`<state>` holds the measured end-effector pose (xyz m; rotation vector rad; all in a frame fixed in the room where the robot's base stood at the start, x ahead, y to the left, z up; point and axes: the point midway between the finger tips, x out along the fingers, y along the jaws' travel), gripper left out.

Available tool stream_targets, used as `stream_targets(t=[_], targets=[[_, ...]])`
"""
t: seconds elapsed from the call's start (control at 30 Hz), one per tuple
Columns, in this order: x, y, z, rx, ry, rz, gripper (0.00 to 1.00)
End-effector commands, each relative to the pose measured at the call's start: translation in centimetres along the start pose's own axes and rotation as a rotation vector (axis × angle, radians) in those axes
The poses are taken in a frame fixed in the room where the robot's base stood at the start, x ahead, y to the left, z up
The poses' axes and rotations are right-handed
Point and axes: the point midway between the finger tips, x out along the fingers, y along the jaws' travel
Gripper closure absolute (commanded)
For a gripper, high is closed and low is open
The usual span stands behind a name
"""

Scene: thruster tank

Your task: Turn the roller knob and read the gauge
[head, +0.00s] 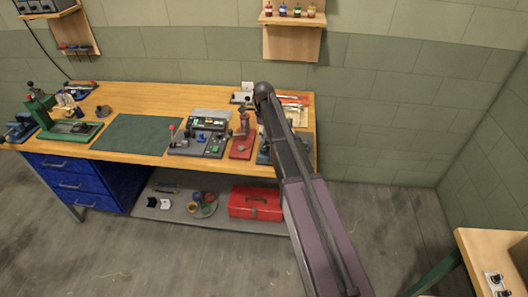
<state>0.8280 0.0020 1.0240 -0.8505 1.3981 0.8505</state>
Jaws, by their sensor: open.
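A dark grey control panel (185,148) lies on the workbench, right of the green mat. It carries a lever with a red ball (172,129), a small blue part (201,138) and other small controls. A dark box with a lit green face (209,124) stands just behind it. I cannot tell which part is the roller knob or which is the gauge at this size. My arm reaches up from the bottom right across the bench's right end. My gripper cannot be made out; the arm hides part of the bench there.
The wooden bench (105,97) also holds a green press (40,115), a green mat (128,135) and a red-based device (242,147). A red toolbox (255,203) sits on the shelf below. Another table (492,262) stands at lower right. The floor between is clear.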

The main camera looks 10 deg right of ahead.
Motion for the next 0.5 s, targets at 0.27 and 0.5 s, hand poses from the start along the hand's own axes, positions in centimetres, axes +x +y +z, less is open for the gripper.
stream_targets(t=[0.27,0.5], targets=[[2.5,0.0,0.0,0.0,0.0,0.0,0.15],[4.4,0.0,0.0,0.0,0.0,0.0,0.15]])
